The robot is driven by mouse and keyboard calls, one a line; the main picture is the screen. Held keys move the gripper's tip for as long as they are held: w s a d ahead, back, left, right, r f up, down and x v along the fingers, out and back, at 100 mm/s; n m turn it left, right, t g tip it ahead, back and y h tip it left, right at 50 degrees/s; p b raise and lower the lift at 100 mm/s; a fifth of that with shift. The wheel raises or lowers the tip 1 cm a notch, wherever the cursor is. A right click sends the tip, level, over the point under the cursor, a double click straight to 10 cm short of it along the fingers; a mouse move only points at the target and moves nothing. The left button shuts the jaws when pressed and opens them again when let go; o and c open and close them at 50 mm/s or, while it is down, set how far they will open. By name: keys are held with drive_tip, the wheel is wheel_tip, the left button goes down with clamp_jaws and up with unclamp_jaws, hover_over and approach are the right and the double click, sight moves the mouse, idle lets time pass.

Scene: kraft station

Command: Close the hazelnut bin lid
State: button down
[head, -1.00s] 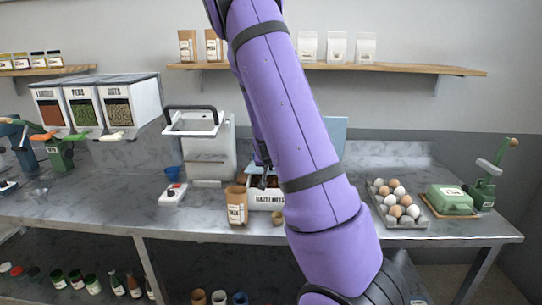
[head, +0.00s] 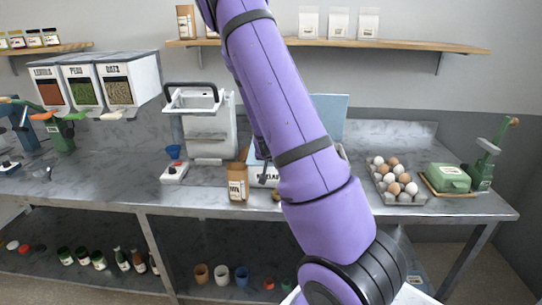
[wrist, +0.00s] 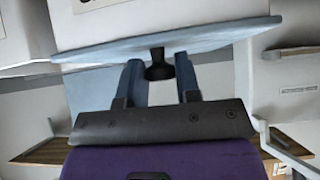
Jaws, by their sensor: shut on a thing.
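The hazelnut bin (head: 262,184) is white with a printed label and sits on the counter, partly hidden behind my purple arm. A flat light-blue lid (wrist: 200,36) with a black knob (wrist: 158,71) lies over the white bin in the upside-down wrist view. A strip of the lid also shows in the head view (head: 253,158). My gripper (wrist: 158,64) is shut on the knob, with one blue-grey finger on each side. Whether the lid is fully seated cannot be told.
A brown paper bag (head: 237,184) stands close to the bin's left. A blue panel (head: 328,115) stands behind my arm. A white machine (head: 209,130) is behind left.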

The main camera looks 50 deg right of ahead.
drive_tip(key=shift+s+a+f, duration=0.25)
drive_tip(key=shift+s+f, duration=0.05)
drive_tip(key=shift+f, duration=0.2)
drive_tip(key=c, duration=0.8)
unclamp_jaws()
drive_tip(key=shift+w, duration=0.1)
drive_tip(key=shift+r, duration=0.1)
drive_tip(key=shift+s+a+r, duration=0.1)
drive_tip(key=shift+s+r, duration=0.05)
drive_tip(key=shift+s, duration=0.05)
drive_tip(key=v, duration=0.7)
drive_tip(key=w+v, duration=0.1)
drive_tip(key=v, duration=0.2)
drive_tip(key=shift+s+a+r, duration=0.1)
drive_tip(key=shift+s+r, duration=0.05)
drive_tip(key=shift+r, duration=0.25)
